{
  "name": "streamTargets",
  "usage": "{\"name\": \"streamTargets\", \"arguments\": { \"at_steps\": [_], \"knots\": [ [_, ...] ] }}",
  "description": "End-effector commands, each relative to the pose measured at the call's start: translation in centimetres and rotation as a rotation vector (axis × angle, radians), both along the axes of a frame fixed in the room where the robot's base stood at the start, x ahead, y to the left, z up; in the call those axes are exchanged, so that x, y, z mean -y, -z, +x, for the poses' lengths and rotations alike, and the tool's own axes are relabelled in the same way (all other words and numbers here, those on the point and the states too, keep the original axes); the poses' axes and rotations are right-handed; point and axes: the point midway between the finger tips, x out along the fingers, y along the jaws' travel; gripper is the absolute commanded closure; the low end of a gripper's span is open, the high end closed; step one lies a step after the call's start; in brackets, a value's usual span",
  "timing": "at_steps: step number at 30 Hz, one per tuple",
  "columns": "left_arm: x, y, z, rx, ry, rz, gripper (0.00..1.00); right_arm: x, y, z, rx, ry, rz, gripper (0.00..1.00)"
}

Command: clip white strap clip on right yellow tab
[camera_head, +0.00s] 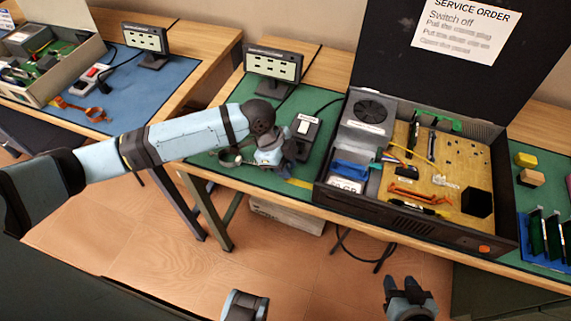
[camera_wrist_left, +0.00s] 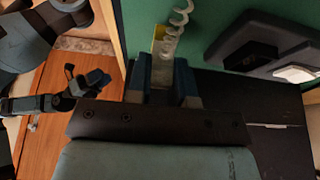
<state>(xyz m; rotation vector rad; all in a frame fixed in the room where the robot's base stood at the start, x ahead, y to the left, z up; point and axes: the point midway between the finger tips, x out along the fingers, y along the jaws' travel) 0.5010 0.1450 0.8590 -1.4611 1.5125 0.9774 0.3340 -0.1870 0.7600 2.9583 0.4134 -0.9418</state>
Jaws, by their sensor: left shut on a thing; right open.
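My left gripper (camera_head: 285,160) is low over the front of the green mat. In the left wrist view its fingers (camera_wrist_left: 162,75) are shut on the white strap clip (camera_wrist_left: 161,68), with a pale coiled cord (camera_wrist_left: 180,20) running from it. A yellow tab (camera_wrist_left: 158,37) shows right beside the clip; I cannot tell whether they touch. In the head view a yellow tab (camera_head: 300,183) lies at the mat's front edge, close to the gripper, which hides the clip there. My right gripper (camera_head: 408,292) is open and empty, in front of the bench and away from the tab.
A black switch box (camera_head: 305,127) with a white rocker stands just behind the left gripper. An open computer case (camera_head: 400,212) is close on the right. A grey strap loop (camera_head: 230,158) lies left of the gripper. A display (camera_head: 273,64) stands behind.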

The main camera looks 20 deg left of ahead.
Motion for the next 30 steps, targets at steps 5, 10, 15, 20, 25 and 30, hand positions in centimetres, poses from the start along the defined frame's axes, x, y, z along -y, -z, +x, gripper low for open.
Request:
{"name": "streamTargets", "arguments": {
  "at_steps": [5,10,15,20,25,30],
  "knots": [
    [0.0,0.1,0.0,0.000,0.000,0.000,0.93,0.0,0.1,0.0,0.000,-0.001,-0.001,0.57],
    [0.0,0.4,0.0,0.000,0.000,0.000,0.93,0.1,0.2,0.0,-0.001,-0.001,-0.001,0.57],
    [0.0,0.7,0.0,0.000,0.000,0.000,0.93,0.1,0.2,0.0,0.000,0.000,-0.002,0.57],
    [0.0,0.9,0.0,0.000,-0.001,0.000,0.93,0.1,0.3,0.0,-0.001,0.000,-0.002,0.57],
    [0.0,1.2,0.0,0.000,-0.001,0.000,0.93,0.1,0.4,0.0,-0.001,0.001,-0.002,0.57],
    [0.0,1.4,0.0,-0.001,-0.001,0.000,0.93,0.2,0.4,0.0,-0.001,0.001,-0.002,0.57]
  ]
}}
